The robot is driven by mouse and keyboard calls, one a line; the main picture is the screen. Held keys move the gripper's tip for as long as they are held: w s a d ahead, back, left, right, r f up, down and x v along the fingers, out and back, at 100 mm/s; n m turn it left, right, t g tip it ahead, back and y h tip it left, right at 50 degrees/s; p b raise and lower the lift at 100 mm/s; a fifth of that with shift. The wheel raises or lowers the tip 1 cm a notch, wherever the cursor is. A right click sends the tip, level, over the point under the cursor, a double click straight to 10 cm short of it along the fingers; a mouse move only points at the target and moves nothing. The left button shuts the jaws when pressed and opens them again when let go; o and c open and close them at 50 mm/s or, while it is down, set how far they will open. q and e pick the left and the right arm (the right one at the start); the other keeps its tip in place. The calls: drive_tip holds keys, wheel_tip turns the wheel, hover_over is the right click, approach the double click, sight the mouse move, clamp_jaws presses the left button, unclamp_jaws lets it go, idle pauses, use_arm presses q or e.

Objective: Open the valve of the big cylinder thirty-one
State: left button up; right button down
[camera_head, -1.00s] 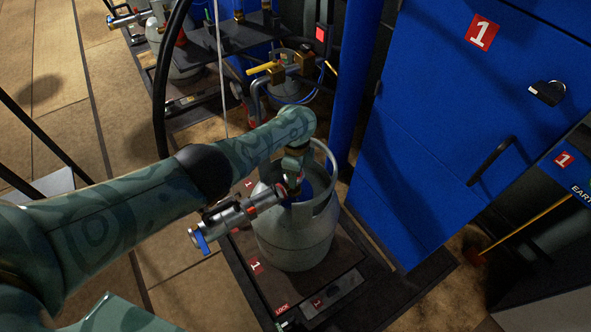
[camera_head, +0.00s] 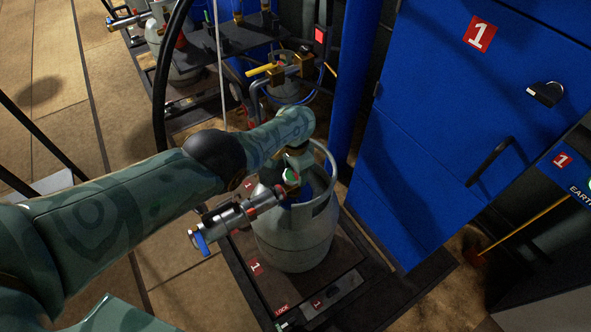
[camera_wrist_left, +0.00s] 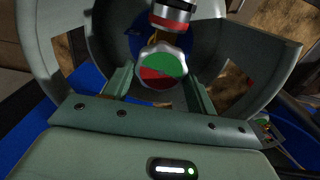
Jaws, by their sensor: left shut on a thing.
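The big grey cylinder (camera_head: 290,240) stands upright on a dark platform marked with red "1" labels. Its open collar surrounds the valve, whose round knob (camera_head: 291,177) shows green and white from the head. My left gripper (camera_wrist_left: 160,82) is shut on this knob, one finger on each side, inside the collar. In the head view my left wrist covers part of the valve top. A metal fitting (camera_head: 232,216) with a blue end sticks out left from the valve.
A blue post (camera_head: 352,80) rises behind the cylinder. Another grey cylinder (camera_head: 185,60) and pipework stand at the back. Open floor lies on the left.

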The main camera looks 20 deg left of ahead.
use_arm(q)
drive_tip(key=shift+n, duration=0.4)
use_arm(e)
drive_tip(key=shift+a, duration=0.15)
use_arm(q)
drive_tip(key=shift+a, duration=0.1)
drive_tip(key=o, duration=1)
drive_tip(key=shift+r, duration=0.35)
wheel_tip(320, 180, up, 16)
drive_tip(key=p, duration=0.9)
drive_tip(key=shift+f, duration=0.15)
use_arm(e)
drive_tip(key=w+r+t, duration=0.1)
drive_tip(key=w+r, duration=0.2)
drive_tip(key=r, duration=0.5)
drive_tip(key=shift+w+a, duration=0.3)
drive_tip(key=shift+a, duration=0.1)
drive_tip(key=shift+d, duration=0.2)
